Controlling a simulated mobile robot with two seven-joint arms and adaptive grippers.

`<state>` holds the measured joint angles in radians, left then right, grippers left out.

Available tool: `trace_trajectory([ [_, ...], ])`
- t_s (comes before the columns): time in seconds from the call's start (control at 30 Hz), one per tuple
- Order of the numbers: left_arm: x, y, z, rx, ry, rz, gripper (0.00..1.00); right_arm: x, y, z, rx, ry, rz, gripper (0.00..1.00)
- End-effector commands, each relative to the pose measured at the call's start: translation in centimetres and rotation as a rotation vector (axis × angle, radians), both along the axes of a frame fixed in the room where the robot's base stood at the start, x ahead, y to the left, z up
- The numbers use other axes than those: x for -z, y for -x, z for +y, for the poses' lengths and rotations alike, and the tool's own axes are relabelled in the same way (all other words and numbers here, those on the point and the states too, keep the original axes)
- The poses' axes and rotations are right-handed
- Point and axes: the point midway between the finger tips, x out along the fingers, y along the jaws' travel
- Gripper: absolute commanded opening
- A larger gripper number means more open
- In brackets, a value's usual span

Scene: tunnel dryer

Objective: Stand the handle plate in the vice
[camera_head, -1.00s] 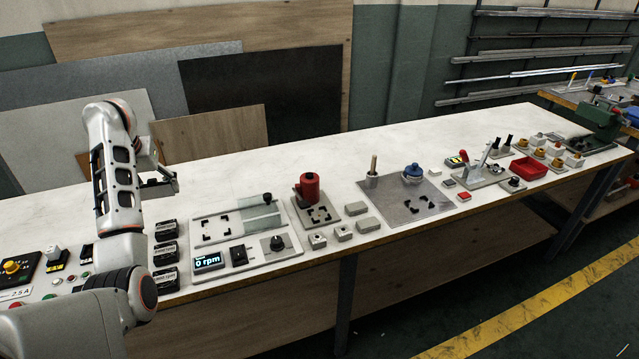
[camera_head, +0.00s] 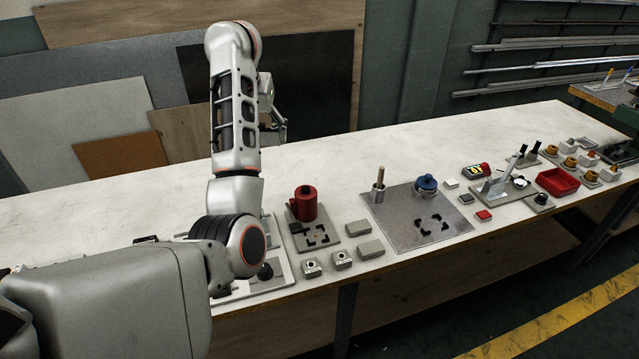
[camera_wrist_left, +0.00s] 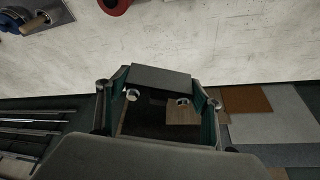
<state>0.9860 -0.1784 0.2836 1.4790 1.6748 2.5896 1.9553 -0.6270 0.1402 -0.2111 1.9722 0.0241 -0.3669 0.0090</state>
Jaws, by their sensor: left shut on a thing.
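My left gripper (camera_head: 278,122) is raised above the back of the bench, partly hidden behind my left forearm. In the left wrist view its two fingers (camera_wrist_left: 160,88) are apart, with a flat dark grey piece (camera_wrist_left: 160,80) between their tips; this appears to be the handle plate, shut in the gripper and clear of the bench. A green machine part (camera_head: 627,120), which may be the vice, shows cut off at the far right edge. My right gripper is out of view.
The white bench (camera_head: 420,150) has a clear strip along its back. A red cylinder (camera_head: 304,203), a grey plate (camera_head: 400,225) with a blue knob (camera_head: 427,182), a lever fixture (camera_head: 497,187) and a red tray (camera_head: 558,182) stand along the front. Boards lean behind the bench.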

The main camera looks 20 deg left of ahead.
Motion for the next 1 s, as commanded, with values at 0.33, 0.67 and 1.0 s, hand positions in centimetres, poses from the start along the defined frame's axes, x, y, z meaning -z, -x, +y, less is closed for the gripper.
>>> trace_trajectory([
  [0.33, 7.0, 0.1, 0.0, 0.003, -0.003, 0.007, 0.37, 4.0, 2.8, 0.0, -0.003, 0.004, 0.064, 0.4],
  [0.67, 14.2, 0.1, 0.0, 0.002, -0.002, 0.005, 0.37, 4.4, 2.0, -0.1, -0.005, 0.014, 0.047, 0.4],
  [1.0, 17.5, 0.1, 0.0, 0.001, 0.0, 0.004, 0.37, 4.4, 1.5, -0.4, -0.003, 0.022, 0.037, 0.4],
])
